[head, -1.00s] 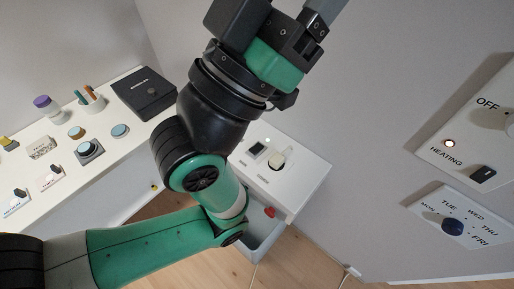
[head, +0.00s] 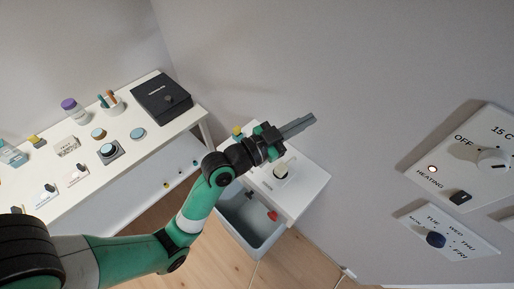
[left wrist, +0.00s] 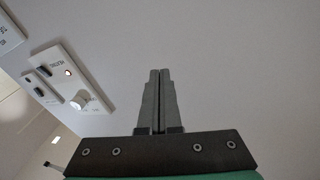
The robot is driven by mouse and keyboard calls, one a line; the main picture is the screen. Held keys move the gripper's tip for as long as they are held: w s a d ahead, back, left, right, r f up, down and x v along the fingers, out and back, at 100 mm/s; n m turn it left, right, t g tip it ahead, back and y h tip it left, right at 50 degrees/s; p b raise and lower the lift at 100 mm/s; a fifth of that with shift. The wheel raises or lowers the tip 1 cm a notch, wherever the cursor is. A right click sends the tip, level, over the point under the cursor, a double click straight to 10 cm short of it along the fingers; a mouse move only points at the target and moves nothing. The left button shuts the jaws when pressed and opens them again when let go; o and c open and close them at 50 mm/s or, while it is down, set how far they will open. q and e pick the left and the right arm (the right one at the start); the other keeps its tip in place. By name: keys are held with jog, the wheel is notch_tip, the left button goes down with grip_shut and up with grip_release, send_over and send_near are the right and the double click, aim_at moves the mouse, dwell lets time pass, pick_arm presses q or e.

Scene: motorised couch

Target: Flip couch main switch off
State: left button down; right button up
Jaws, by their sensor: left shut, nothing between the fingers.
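No switch in view carries a legible couch label, so I cannot tell which is the couch main switch. Two small switches with dark levers, one (head: 48,190) and another (head: 77,172), stand on labelled bases on the long white table at left. A dark rocker (head: 460,197) labelled heating is on the right wall panel, beside a lit lamp. My left gripper (head: 310,119) is shut and empty in the air above the small white cabinet, apart from all switches. Its closed fingers (left wrist: 160,75) point at bare wall in the left wrist view. My right gripper is not in view.
The white cabinet (head: 308,187) bears a pale knob (head: 281,170). A grey bin (head: 250,222) stands beside it. The long table (head: 150,155) holds a black box (head: 161,97), a pen cup (head: 112,105) and several buttons. A weekday dial (head: 436,239) is on the wall at right.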

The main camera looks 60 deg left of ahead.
pick_arm(q)
jog(key=s+a+f+n+g+y+p, duration=0.1)
jog(key=s+a+f+n+g+p, duration=0.1)
jog(key=s+f, duration=0.5)
jog(key=s+a+f+n+g+y+p, duration=0.2)
jog(key=s+a+f+n+g+p, duration=0.1)
jog(key=s+a+f, duration=0.3)
notch_tip(320, 180, down, 3)
jog(key=shift+s+f+n+g+y+p, duration=0.1)
jog(key=shift+s+n+g+y+p, duration=0.2)
jog(key=shift+s+g+p, duration=0.5)
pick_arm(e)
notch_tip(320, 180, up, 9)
pick_arm(q)
jog(key=shift+s, duration=0.15)
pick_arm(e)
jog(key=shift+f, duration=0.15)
pick_arm(q)
jog(key=b+x, duration=0.2)
jog(key=x, duration=0.8)
jog(key=shift+w+f, duration=0.1)
jog(key=shift+w, duration=0.15)
jog(key=f, duration=0.1)
jog(key=s+f+b, duration=0.1)
jog(key=f, duration=0.1)
jog(key=shift+s+d+f, duration=0.1)
jog(key=shift+d+f, duration=0.05)
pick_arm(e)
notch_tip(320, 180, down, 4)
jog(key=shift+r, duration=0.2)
